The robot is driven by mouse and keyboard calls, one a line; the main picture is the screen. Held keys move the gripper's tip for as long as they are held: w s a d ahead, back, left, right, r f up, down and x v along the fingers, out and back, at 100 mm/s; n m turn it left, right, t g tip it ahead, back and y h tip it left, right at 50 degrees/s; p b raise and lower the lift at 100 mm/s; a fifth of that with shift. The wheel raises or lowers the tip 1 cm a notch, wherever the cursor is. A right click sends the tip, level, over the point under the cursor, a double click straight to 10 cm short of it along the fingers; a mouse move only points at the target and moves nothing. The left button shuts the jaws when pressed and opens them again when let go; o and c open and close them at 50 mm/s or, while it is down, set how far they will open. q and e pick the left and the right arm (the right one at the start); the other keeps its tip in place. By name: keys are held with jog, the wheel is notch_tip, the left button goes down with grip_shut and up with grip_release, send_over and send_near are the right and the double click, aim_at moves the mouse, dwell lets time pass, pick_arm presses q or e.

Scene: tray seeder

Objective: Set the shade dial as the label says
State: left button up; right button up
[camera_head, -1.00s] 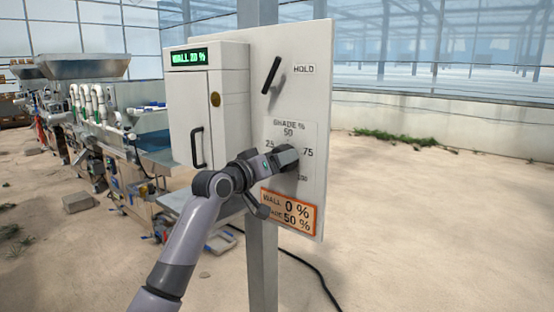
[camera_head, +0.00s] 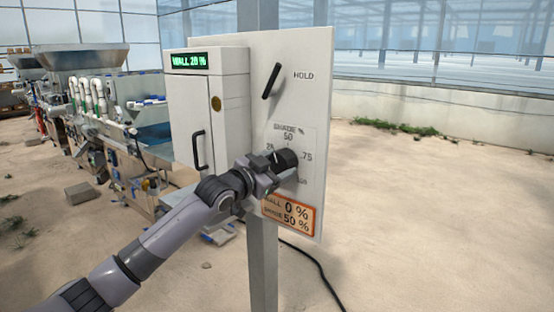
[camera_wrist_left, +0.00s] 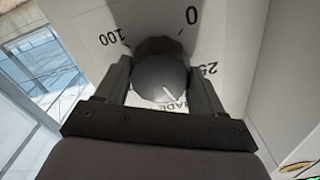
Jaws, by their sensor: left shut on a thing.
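The dark round shade dial (camera_head: 286,159) sits on the pale control panel, below the printed 50 and between the 25 and 75 marks. My left gripper (camera_head: 274,163) is shut on it. In the wrist view the dial (camera_wrist_left: 160,75) lies between the two fingers of my left gripper (camera_wrist_left: 160,85). A white line on its face points down and right there, toward the partly hidden shade lettering; the 50 is not visible. The orange-bordered label (camera_head: 288,214) under the dial reads wall 0 % and shade 50 %. My right gripper is not in view.
A black lever (camera_head: 271,81) slants beside the word HOLD above the dial. A white cabinet (camera_head: 208,110) with a black handle adjoins the panel; its green display (camera_head: 189,60) reads wall 20 %. Seeding machinery (camera_head: 110,120) stands at left. Sandy floor right of the panel is clear.

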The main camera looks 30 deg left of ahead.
aim_at(278, 166)
pick_arm(q)
jog(key=shift+m+p, duration=1.05)
jog(key=shift+m, duration=0.85)
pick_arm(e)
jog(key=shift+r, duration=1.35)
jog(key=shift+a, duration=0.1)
pick_arm(q)
jog(key=o, duration=1)
jog(key=shift+o, duration=0.2)
jog(key=shift+s, duration=0.1)
jog(key=s, duration=0.2)
jog(key=s+b, duration=0.1)
jog(key=s, duration=0.2)
jog(key=shift+s+a+f, duration=0.1)
jog(key=shift+s+a, duration=0.1)
jog(key=shift+s+b, duration=0.35)
jog(key=shift+s, duration=0.4)
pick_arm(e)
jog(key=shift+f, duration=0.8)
